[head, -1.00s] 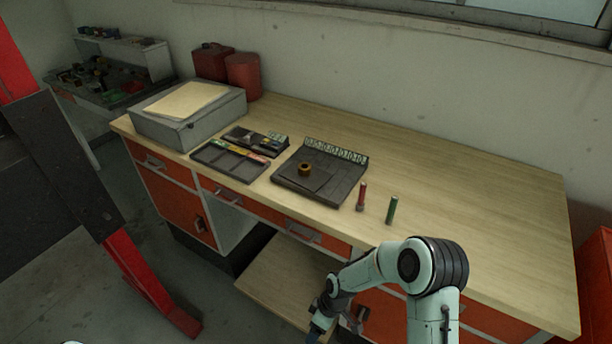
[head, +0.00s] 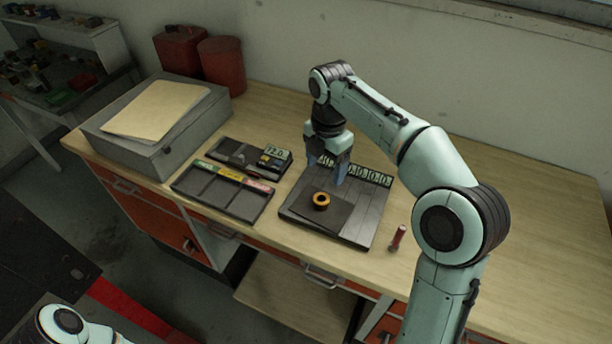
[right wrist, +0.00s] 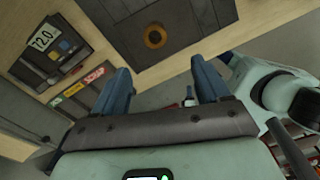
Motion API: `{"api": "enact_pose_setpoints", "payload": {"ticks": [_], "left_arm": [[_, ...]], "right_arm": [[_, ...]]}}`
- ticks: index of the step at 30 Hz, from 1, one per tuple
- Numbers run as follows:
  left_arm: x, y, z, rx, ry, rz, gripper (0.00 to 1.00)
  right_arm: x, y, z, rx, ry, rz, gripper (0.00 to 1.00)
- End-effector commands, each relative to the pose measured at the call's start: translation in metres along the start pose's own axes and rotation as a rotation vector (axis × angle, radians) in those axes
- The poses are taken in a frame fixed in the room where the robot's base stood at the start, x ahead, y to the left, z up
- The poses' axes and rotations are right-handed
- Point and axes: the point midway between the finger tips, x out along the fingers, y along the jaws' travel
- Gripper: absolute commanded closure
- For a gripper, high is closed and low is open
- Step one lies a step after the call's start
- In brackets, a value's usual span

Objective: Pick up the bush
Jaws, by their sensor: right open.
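The bush (head: 321,200) is a small bronze ring lying flat on a dark square pad on the grey tray (head: 366,232). It also shows in the right wrist view (right wrist: 156,37), beyond the fingertips and roughly in line with the gap between them. My right gripper (head: 328,174) is open and empty, with blue fingers apart, above the back part of the tray behind the bush. Its fingers also show in the right wrist view (right wrist: 160,68). Part of my left arm shows at the bottom left of the head view, but its gripper is out of sight.
A compartment tray (head: 222,195) with coloured labels and a dark gauge block with a "72.0" display (head: 272,160) lie left of the bush. A grey box (head: 155,125) and red canisters (head: 221,66) stand further left. A red pin (head: 397,238) stands to the right.

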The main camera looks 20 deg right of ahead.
Motion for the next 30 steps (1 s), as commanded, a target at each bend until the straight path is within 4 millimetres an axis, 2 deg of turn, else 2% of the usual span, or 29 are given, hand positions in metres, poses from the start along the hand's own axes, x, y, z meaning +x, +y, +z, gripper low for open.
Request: {"api": "enact_pose_setpoints", "payload": {"ticks": [5, 15, 23, 30], "left_arm": [[0.004, -0.004, 0.005, -0.003, -0.007, -0.002, 0.57], [0.022, -0.016, 0.022, -0.010, -0.028, -0.010, 0.57], [0.024, -0.017, 0.023, -0.011, -0.029, -0.010, 0.57], [0.028, -0.019, 0.026, -0.012, -0.032, -0.011, 0.57]], "right_arm": [[0.010, -0.002, 0.000, -0.001, 0.001, -0.004, 0.25], [0.072, -0.002, 0.000, 0.001, 0.002, -0.007, 0.25], [0.090, 0.001, 0.001, 0.001, 0.001, -0.002, 0.25], [0.125, 0.005, 0.004, 0.000, 0.001, -0.004, 0.25]]}}
